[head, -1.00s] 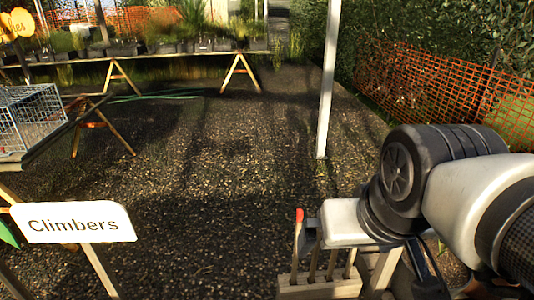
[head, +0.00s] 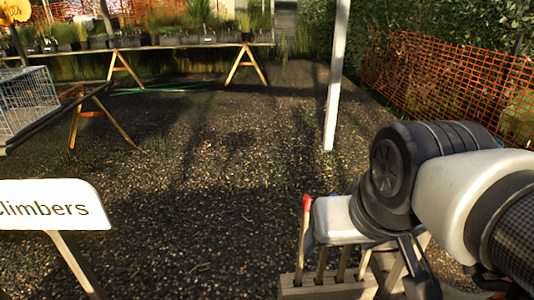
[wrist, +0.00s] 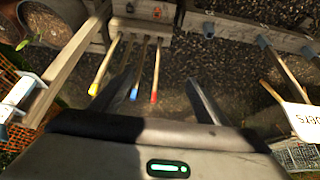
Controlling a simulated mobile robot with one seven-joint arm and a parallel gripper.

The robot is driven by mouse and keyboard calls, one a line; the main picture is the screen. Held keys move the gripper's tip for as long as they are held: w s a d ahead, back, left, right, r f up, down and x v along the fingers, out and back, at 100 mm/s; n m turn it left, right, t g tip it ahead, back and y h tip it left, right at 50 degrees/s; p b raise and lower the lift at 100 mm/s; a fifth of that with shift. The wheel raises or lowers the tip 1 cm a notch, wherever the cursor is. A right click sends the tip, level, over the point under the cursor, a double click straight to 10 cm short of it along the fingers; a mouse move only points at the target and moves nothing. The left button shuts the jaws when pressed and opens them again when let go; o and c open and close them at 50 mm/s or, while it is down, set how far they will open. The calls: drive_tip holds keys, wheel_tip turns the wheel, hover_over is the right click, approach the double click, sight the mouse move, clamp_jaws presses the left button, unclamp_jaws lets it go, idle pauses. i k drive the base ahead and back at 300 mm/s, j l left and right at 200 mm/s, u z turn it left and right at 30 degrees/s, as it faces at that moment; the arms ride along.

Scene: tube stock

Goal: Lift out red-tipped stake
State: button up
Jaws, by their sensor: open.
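The red-tipped stake (head: 302,245) stands upright at the left end of a wooden rack (head: 325,289) in the head view. In the wrist view, the red-tipped stake (wrist: 156,75) is between the two dark fingers of my gripper (wrist: 160,85), apart from both. A blue-tipped stake (wrist: 139,72) and a yellow-tipped stake (wrist: 105,65) stand to its left. My gripper is open and empty.
A "Climbers" sign (head: 45,205) stands at left, near a table with a wire crate (head: 25,100). A white post (head: 334,85) and orange mesh fence (head: 440,85) are beyond my arm. Gravel in the middle is clear.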

sight(306, 202)
drive_tip(key=k+u, duration=0.1)
drive_tip(key=k, duration=0.5)
drive_tip(key=u, duration=1.6)
drive_tip(key=k+l+u, duration=0.4)
drive_tip(key=l+u, duration=0.15)
drive_tip(key=l, duration=0.15)
drive_tip(key=k+l, duration=0.2)
drive_tip(key=l, duration=0.15)
drive_tip(key=k+l, duration=0.2)
drive_tip(key=l, duration=0.1)
